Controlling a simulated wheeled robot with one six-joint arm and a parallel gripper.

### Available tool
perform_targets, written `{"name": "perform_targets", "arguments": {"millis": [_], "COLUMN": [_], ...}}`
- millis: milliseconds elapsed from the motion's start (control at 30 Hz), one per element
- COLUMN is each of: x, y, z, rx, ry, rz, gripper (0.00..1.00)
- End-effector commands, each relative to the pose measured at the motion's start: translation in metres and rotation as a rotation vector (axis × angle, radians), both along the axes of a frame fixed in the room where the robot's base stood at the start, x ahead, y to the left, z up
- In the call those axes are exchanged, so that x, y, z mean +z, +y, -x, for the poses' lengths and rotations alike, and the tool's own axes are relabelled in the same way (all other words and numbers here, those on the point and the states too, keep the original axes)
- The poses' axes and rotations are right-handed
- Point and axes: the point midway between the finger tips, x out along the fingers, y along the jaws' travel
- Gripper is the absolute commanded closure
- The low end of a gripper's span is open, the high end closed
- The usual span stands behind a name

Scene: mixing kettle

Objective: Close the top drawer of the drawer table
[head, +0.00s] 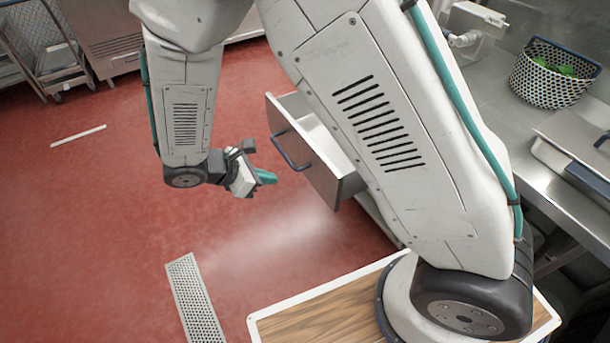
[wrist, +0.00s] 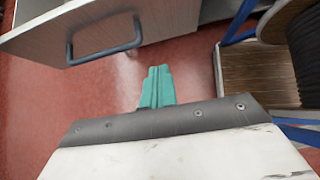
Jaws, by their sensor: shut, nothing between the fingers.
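The top drawer (head: 310,157) stands pulled out from the drawer table, with a blue bar handle (head: 291,152) on its front. My arm hides part of the drawer and most of the table behind it. My gripper (head: 266,177) is shut and empty, with teal fingers, a little to the left of the drawer front and apart from it. In the wrist view my gripper's teal fingers (wrist: 158,87) point towards the drawer front (wrist: 40,42), which is at the upper left with its handle (wrist: 105,47).
A steel counter (head: 500,125) on the right holds a checkered basket (head: 552,74) and a lidded steel pan (head: 570,150). A wheeled rack (head: 55,55) stands at the upper left. The red floor (head: 95,200) left of the drawer is open, with a drain grate (head: 195,300).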

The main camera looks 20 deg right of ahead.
Motion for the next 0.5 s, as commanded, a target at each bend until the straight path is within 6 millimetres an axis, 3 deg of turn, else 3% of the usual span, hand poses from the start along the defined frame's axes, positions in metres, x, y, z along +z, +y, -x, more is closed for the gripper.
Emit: {"name": "perform_targets", "arguments": {"millis": [233, 500], "x": [-0.014, -0.053], "y": [-0.017, -0.059], "z": [-0.004, -0.009], "rx": [0.027, 0.025], "ry": [0.021, 0.022], "rz": [0.002, 0.001], "gripper": [1.0, 1.0]}}
